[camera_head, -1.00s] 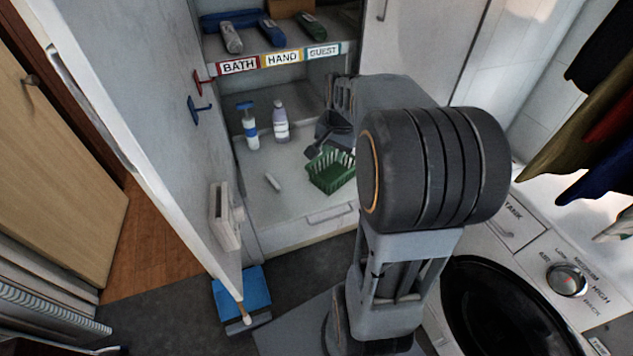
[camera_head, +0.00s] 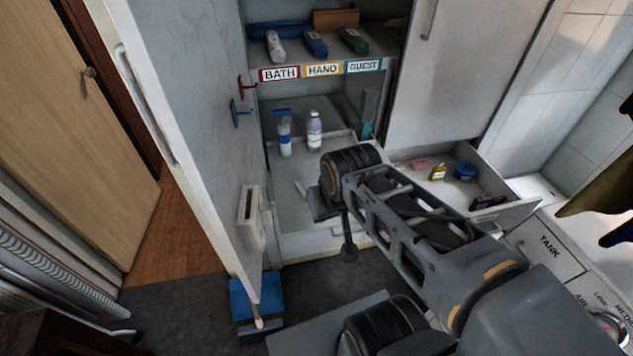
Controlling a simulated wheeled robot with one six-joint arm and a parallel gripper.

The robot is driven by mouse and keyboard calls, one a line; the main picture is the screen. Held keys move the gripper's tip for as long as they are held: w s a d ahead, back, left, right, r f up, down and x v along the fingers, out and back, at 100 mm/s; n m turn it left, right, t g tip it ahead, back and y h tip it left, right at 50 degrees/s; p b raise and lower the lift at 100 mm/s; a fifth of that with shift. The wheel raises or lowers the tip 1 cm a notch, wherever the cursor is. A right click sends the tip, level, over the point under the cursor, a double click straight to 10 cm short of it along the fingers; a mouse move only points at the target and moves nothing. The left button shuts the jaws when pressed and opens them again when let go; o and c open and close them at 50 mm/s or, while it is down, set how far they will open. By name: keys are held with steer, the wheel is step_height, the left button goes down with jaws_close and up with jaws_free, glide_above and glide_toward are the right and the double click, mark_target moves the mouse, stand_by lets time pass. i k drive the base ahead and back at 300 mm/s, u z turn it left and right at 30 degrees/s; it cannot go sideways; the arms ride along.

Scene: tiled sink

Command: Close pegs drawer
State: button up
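A drawer (camera_head: 510,213) stands pulled out to the right of my arm, below a tall closed door. It holds several small things, and no label shows on it. Another drawer front (camera_head: 300,246) with a bar handle is below the open cupboard, partly behind my arm. I cannot tell from any label which one is the pegs drawer. My gripper (camera_head: 332,212) is at the far end of my arm, in front of the cupboard's lower shelf and left of the pulled-out drawer. My wrist partly hides it, so its opening does not show.
Two bottles stand on the lower shelf (camera_head: 290,178). An open cupboard door (camera_head: 190,120) is on the left, with a blue dustpan (camera_head: 255,296) below it.

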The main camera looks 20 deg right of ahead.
mark_target(459, 195)
steer(key=z, duration=2.2)
